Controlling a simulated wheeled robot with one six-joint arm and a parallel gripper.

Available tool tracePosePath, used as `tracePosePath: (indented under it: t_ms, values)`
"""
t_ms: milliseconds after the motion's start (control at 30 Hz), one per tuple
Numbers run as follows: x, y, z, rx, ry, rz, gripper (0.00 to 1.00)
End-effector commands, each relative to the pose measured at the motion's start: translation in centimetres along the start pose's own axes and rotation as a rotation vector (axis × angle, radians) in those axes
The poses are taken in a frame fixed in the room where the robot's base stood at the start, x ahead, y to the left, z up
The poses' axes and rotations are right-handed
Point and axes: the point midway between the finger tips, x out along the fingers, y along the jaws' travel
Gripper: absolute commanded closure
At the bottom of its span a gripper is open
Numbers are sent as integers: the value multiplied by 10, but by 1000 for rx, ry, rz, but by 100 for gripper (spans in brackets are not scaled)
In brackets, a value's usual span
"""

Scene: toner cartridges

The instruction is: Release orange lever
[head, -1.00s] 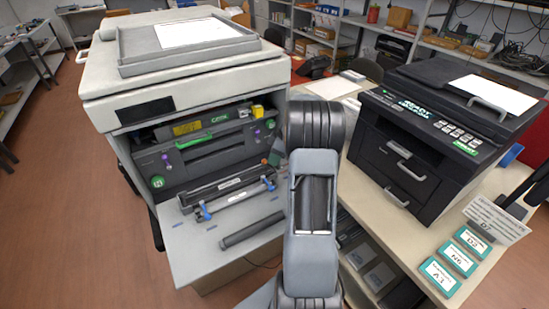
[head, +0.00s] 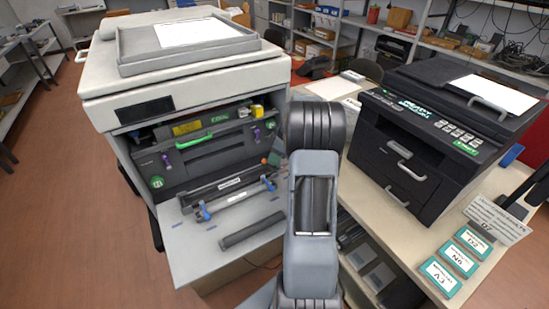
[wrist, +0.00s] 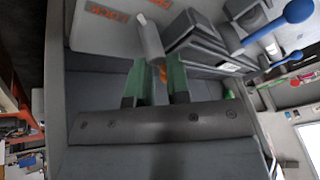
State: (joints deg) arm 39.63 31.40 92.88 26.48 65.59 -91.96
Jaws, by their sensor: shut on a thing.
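The orange lever shows as a small orange piece (wrist: 162,73) between the two green fingers of my gripper (wrist: 158,82) in the wrist view. The fingers are closed in on it, and most of it is hidden between them. In the head view a small orange spot (head: 264,161) shows at the right edge of the large copier's open front (head: 205,153), next to a green fingertip. My arm hides most of the gripper there.
A drum unit with blue knobs (head: 204,213) and a dark roller (head: 252,230) lie on the pale shelf (head: 196,252) before the copier. A green handle (head: 195,141) crosses the copier's front. A dark printer (head: 420,150) stands on the right table.

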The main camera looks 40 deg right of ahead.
Motion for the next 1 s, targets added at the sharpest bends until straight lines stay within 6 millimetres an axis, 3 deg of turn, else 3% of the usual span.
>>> tracePosePath:
  t_ms: [867, 900, 1000]
  values:
    - [1, 0, 1, 1, -2, -3, 100]
    - [1, 0, 1, 1, -2, -3, 81]
    - [1, 0, 1, 1, -1, -3, 72]
